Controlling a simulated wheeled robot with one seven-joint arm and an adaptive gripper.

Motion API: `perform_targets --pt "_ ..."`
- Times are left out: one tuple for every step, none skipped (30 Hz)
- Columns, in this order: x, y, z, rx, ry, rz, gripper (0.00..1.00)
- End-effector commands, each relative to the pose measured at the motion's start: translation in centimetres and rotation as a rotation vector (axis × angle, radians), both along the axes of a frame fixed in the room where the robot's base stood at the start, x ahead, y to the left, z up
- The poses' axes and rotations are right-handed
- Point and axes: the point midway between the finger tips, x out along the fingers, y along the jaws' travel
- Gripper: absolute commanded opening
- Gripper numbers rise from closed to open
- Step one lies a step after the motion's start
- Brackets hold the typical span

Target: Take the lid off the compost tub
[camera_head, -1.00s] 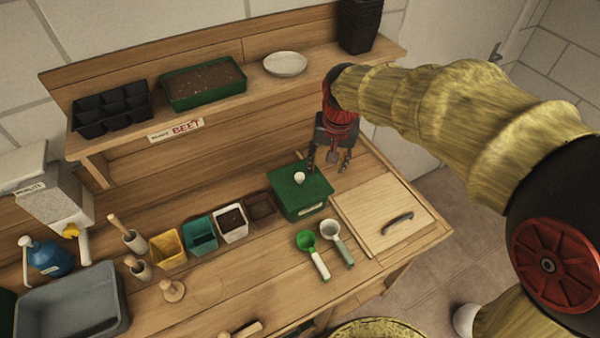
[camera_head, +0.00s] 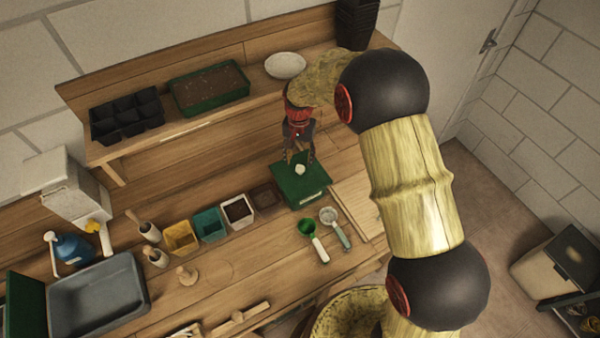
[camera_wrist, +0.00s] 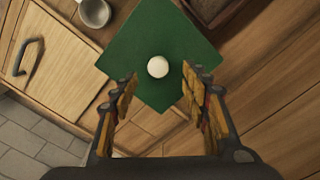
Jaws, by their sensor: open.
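The compost tub (camera_head: 303,197) stands on the bench with its green lid (camera_head: 313,174) on top. A round white knob (camera_head: 299,169) sits in the middle of the lid. In the wrist view the green lid (camera_wrist: 150,35) lies below my gripper, and the white knob (camera_wrist: 157,67) shows just ahead of the fingertips, roughly centred between them. My gripper (camera_head: 300,158) is open and empty, above the lid near its back part. The open fingers (camera_wrist: 160,82) also show in the wrist view. I cannot tell whether any fingertip touches the lid.
A green scoop (camera_head: 308,230) and a pale scoop (camera_head: 330,217) lie in front of the tub. Several small pots, including a yellow one (camera_head: 181,238), stand to its left. A shelf (camera_head: 200,122) with trays runs behind. A wooden board (camera_head: 360,205) lies to the right.

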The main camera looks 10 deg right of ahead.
Motion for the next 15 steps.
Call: perform_targets --pt "0.0 -0.1 -0.4 0.0 0.001 0.0 0.46" --pt "0.0 -0.1 -0.7 -0.001 0.001 0.0 0.46" --pt "-0.1 -0.1 -1.2 0.0 0.002 0.0 0.46" --pt "-0.1 -0.2 -1.6 -0.001 0.003 0.0 0.46" --pt "-0.1 -0.2 -2.1 -0.001 0.003 0.0 0.46" --pt "-0.1 -0.3 -2.7 0.0 0.002 0.0 0.46" --pt "-0.1 -0.3 -3.1 0.0 0.002 0.001 0.46" --pt "-0.1 -0.3 -3.6 0.0 0.002 0.001 0.46" --pt "-0.1 -0.3 -4.1 -0.001 0.001 0.001 0.46" --pt "-0.1 -0.2 -4.4 0.0 0.001 0.001 0.46" --pt "-0.1 -0.2 -4.5 0.0 0.0 0.001 0.46" --pt "0.0 -0.2 -4.7 0.0 -0.001 0.001 0.46" --pt "0.0 -0.2 -4.7 0.001 -0.001 0.001 0.46" --pt "0.0 -0.2 -4.7 0.0 -0.002 0.001 0.46" --pt "0.0 -0.2 -4.7 0.0 -0.002 0.001 0.46"
